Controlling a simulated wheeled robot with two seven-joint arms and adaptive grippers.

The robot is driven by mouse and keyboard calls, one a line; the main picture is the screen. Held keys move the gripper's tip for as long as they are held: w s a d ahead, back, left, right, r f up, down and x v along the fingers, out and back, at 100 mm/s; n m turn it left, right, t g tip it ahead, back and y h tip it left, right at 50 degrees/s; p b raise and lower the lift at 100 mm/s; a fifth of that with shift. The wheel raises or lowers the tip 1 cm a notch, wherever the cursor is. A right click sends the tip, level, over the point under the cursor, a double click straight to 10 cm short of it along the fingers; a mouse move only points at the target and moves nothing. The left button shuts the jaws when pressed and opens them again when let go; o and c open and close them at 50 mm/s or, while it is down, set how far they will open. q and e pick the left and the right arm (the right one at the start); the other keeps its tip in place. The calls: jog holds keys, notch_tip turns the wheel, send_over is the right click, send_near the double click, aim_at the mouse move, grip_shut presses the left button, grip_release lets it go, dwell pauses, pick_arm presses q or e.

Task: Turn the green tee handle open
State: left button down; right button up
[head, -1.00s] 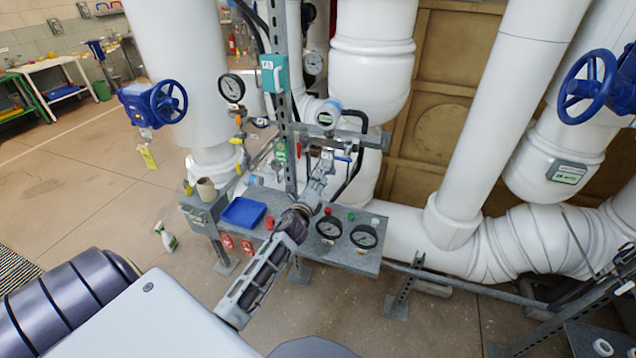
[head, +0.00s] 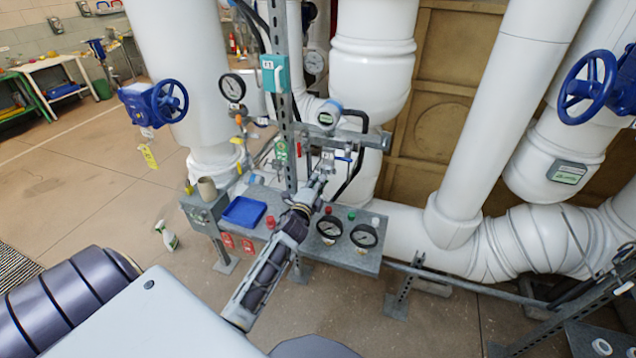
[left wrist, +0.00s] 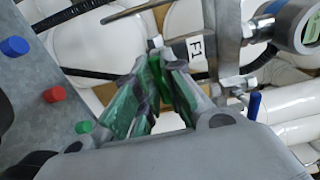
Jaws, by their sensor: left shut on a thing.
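My left gripper (head: 321,182) reaches up from the lower middle of the head view to the small valves behind the shelf. In the left wrist view its fingers (left wrist: 155,85) are closed in around the green tee handle (left wrist: 156,68), of which only a narrow green part shows between the fingertips. The fingers hide most of the handle. In the head view the handle is too small and covered to make out, so its angle cannot be told. My right gripper is not in view.
A grey shelf (head: 300,250) below the gripper carries a blue tray (head: 243,211), two gauges (head: 364,236) and coloured buttons. A steel upright (head: 290,100) stands close left of the gripper. A blue-handled valve (left wrist: 254,105) is just right of the fingers. Large white pipes (head: 372,75) stand behind.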

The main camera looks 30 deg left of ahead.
pick_arm(q)
jog(key=c, duration=1.5)
grip_release()
jog(key=shift+s, duration=0.15)
jog(key=shift+v, duration=5.85)
jog(key=shift+d, duration=0.1)
jog(key=shift+n, duration=0.3)
